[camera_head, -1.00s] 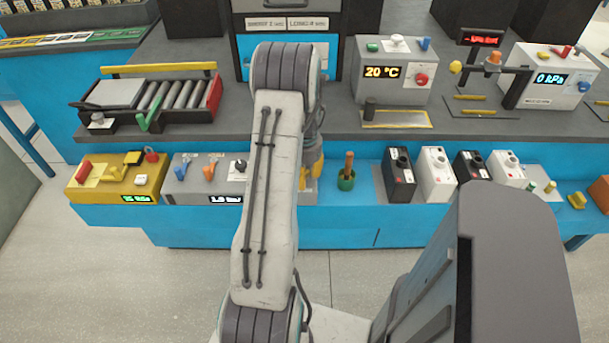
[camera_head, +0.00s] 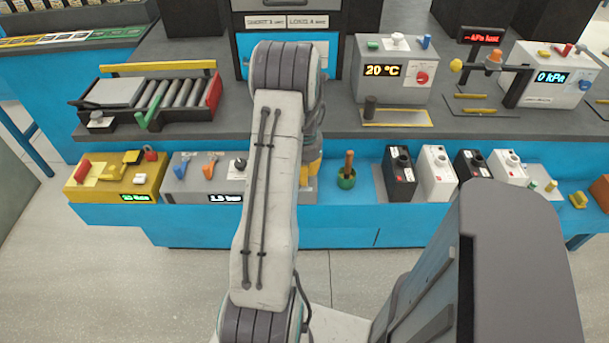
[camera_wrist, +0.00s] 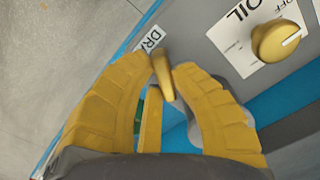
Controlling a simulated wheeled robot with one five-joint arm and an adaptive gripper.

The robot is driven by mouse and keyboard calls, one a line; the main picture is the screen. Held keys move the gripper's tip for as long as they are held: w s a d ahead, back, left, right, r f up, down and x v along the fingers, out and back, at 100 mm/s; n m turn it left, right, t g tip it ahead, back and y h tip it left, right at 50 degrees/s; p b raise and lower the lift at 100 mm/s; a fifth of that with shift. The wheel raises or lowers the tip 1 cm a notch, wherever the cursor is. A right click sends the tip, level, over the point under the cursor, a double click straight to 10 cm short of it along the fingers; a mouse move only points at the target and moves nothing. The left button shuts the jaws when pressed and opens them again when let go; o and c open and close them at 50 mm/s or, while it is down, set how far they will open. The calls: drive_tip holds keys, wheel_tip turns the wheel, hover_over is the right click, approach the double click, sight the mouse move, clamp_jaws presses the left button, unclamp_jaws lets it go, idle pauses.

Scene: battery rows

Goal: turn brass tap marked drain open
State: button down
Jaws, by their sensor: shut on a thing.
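In the wrist view, the brass tap handle (camera_wrist: 162,80) stands out from a grey panel beside a white label (camera_wrist: 151,40) on which "DRA" can be read. My gripper (camera_wrist: 166,68) has its two yellow fingers closed on the handle, one on each side. A narrow yellow bar (camera_wrist: 151,122) lies lower between the fingers; I cannot tell whether it belongs to the tap. In the head view, my arm hides the tap and most of my gripper; only a bit of yellow shows at the arm's right side.
A brass knob (camera_wrist: 276,41) on a white "OIL" plate (camera_wrist: 245,45) sits close to the right finger. In the head view, a grey box with levers (camera_head: 204,178) stands left of my arm, and a green cup (camera_head: 346,179) with a wooden handle stands right of it.

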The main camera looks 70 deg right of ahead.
drive_tip(key=n+b, duration=0.1)
drive_tip(key=n, duration=0.5)
drive_tip(key=shift+d+b, duration=0.1)
drive_tip(key=shift+b, duration=0.3)
drive_tip(key=shift+n, duration=0.3)
drive_tip(key=c, duration=1.1)
unclamp_jaws()
drive_tip(key=shift+o, duration=0.2)
wheel_tip(320, 180, up, 12)
idle(0.3)
